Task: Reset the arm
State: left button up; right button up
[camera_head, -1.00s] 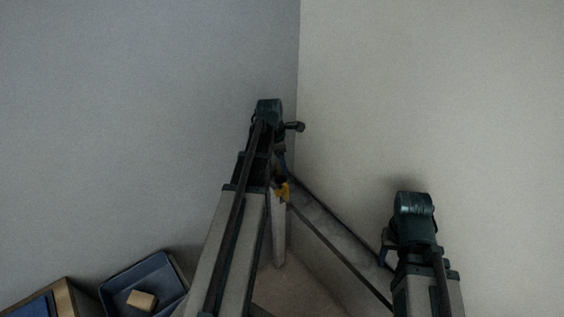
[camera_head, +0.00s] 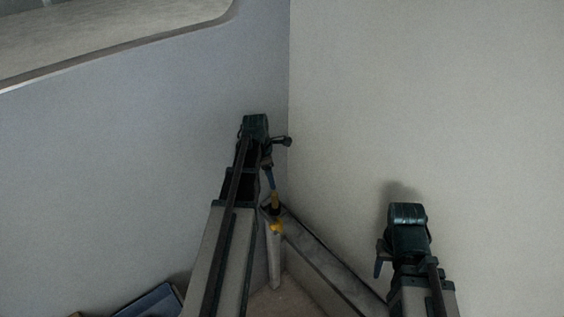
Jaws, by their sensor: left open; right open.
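My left arm reaches up toward the wall corner. Its gripper (camera_head: 271,180) hangs below the dark wrist, with a blue finger part showing; it is open. Just below it, a small yellow and dark item (camera_head: 277,227) shows near the top of a pale post; its shape is too small to tell, and I cannot tell whether the gripper touches it. My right arm stands at the lower right in front of the pale wall. Its gripper (camera_head: 379,268) is open, with a blue finger part showing left of the wrist; the rest is hidden behind the arm.
A grey wall (camera_head: 130,170) and a pale wall (camera_head: 470,120) meet at a corner behind the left arm. A ledge (camera_head: 325,270) runs along the pale wall's foot. A blue tray (camera_head: 155,302) shows at the bottom left. An opening with a rim (camera_head: 130,44) is at the top left.

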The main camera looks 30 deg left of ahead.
pick_arm(q)
jog(key=s+d+m, duration=0.5)
jog(key=d+m, duration=0.5)
jog(key=s+d+m+g+y, duration=0.1)
jog(key=s+d+m, duration=0.4)
jog(key=d+m, duration=0.5)
jog(key=s+d+m+y, duration=0.1)
jog(key=s+d+m, duration=0.4)
jog(key=d+m, duration=0.5)
jog(key=shift+s+d+m, duration=0.2)
jog(key=shift+d+m, duration=0.2)
jog(key=shift+d, duration=0.4)
jog(key=shift+f, duration=0.1)
